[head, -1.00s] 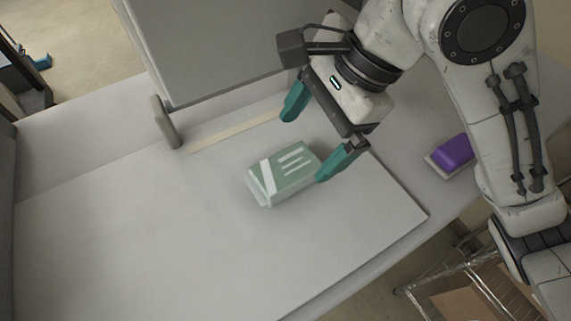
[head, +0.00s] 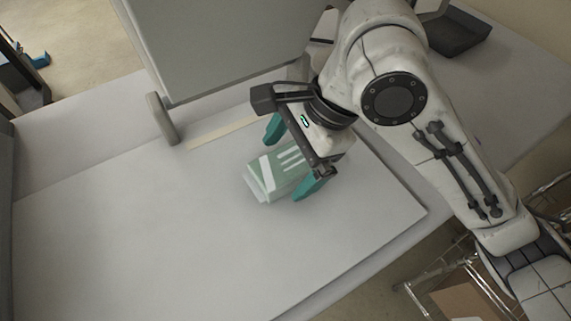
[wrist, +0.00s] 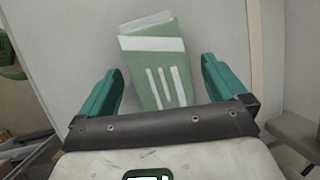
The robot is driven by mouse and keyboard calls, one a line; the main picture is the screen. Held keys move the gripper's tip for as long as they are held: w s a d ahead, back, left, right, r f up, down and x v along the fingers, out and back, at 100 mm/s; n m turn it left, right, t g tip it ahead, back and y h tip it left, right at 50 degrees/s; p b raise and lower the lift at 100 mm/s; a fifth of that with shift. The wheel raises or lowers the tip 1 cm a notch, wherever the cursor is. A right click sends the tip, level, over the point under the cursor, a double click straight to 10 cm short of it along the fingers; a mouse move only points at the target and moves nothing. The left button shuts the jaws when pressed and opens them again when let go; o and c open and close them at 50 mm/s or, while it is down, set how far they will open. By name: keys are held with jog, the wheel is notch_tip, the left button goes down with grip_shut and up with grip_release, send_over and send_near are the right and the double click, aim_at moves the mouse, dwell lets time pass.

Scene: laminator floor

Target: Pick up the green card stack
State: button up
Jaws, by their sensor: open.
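The green card stack (head: 267,178), with white stripes, lies on the pale board (head: 140,240). My gripper (head: 290,160) is open, its teal fingers on either side of the stack's near part in the head view. In the wrist view the stack (wrist: 157,62) shows ahead of and between the open fingers of my gripper (wrist: 160,82), tilted slightly. Gaps show between the stack and both fingers there. Part of the stack is hidden behind my gripper in the head view.
A large grey panel (head: 225,45) stands behind the board, with a grey post (head: 162,122) at its lower left. A pale strip (head: 222,132) lies at its foot. A dark tray (head: 455,35) sits at the back right. The board's left and front are clear.

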jog(key=shift+f+p, duration=0.25)
jog(key=shift+p, duration=0.1)
dwell(0.4)
jog(key=shift+c, duration=0.3)
jog(key=c, duration=1.2)
